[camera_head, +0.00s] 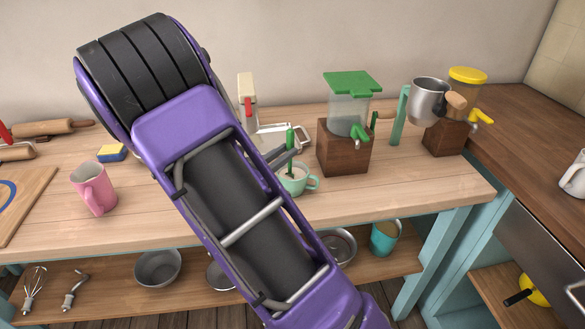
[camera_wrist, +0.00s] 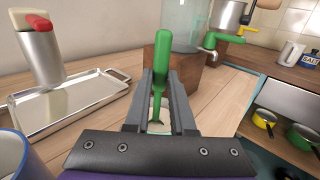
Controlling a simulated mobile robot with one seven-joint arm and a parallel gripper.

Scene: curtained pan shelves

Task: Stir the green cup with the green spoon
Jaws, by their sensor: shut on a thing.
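The green spoon (camera_wrist: 160,65) stands upright between the fingers of my gripper (camera_wrist: 160,110) in the wrist view, and the fingers are shut on it. In the head view the spoon (camera_head: 290,140) rises above the green cup (camera_head: 297,180), with its lower end inside the cup or just over its mouth. The cup is pale green with a handle on the right and stands on the wooden table. My gripper (camera_head: 283,155) is just above the cup's rim, partly hidden by my arm. In the wrist view the fingers hide most of the cup.
A dispenser with a green lid on a wooden block (camera_head: 343,150) stands right of the cup. A metal tray (camera_wrist: 75,103) lies to the left in the wrist view. A pink mug (camera_head: 94,190) stands at the left of the table. Bowls sit on the lower shelf (camera_head: 115,290).

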